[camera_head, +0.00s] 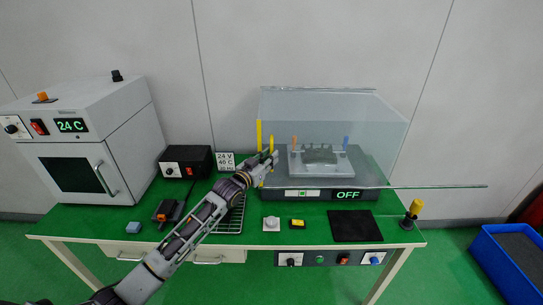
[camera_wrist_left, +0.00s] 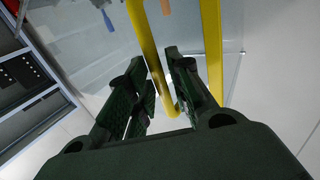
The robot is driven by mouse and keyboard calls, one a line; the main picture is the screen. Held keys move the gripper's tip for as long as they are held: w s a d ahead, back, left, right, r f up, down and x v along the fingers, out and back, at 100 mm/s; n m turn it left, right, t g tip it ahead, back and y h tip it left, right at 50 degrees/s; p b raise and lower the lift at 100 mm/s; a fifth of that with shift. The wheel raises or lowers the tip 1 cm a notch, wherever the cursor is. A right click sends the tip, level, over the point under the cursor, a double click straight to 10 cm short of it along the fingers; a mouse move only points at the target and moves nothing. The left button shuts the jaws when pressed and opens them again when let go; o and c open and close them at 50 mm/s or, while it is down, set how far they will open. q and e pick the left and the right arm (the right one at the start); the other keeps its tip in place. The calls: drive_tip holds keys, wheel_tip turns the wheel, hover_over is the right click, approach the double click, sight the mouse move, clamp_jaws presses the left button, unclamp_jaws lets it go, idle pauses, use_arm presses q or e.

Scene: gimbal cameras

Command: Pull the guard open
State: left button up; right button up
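The guard (camera_head: 330,115) is a clear box over a machine at the back right of the table. It has a yellow bar handle (camera_head: 271,145) at its front left, which also shows in the left wrist view (camera_wrist_left: 148,45). My left gripper (camera_head: 272,158) is at this handle. The guard stands over a grey fixture (camera_head: 322,162). My right gripper is not in view.
An oven (camera_head: 85,140) and a black power box (camera_head: 187,161) stand on the left. A dark mat (camera_head: 354,226), a yellow-topped post (camera_head: 413,211) and small parts lie along the front. A thin rail (camera_head: 440,186) extends right past the guard. A blue bin (camera_head: 508,262) is on the floor.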

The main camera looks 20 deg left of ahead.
use_arm(q)
drive_tip(key=shift+w+d, duration=0.25)
drive_tip(key=shift+w, duration=0.45)
clamp_jaws()
